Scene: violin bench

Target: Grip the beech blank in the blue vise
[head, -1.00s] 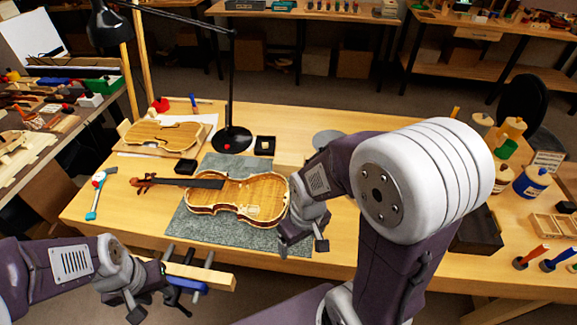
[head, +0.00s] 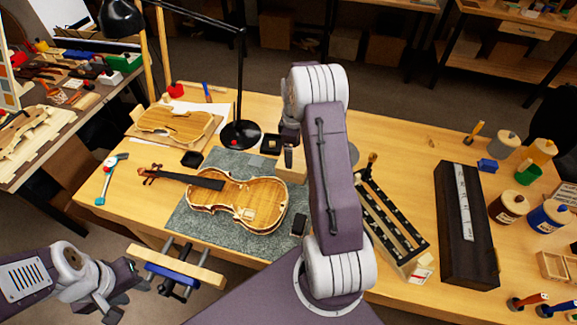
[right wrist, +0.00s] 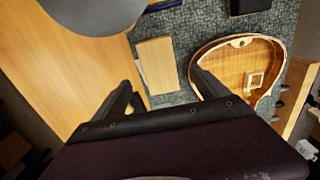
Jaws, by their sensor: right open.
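The beech blank (right wrist: 155,65) is a pale block lying on the grey mat. In the head view it (head: 293,168) is partly hidden by my right arm. My right gripper (right wrist: 163,84) is open, with the blank beyond and between its fingertips; nothing is held. In the head view this gripper (head: 289,157) hangs close to the blank. The blue vise (head: 172,273) is at the bench's front edge, with a long pale wooden bar along it. My left gripper (head: 124,296) appears open and empty, just left of the vise.
A violin body (head: 240,203) lies on the grey mat (head: 190,230) close to the blank, with a black lamp base (head: 240,134) behind. A rack with dark strips (head: 395,215) and a long dark case (head: 466,225) stand right. The bench front right of the mat is partly hidden by my arm.

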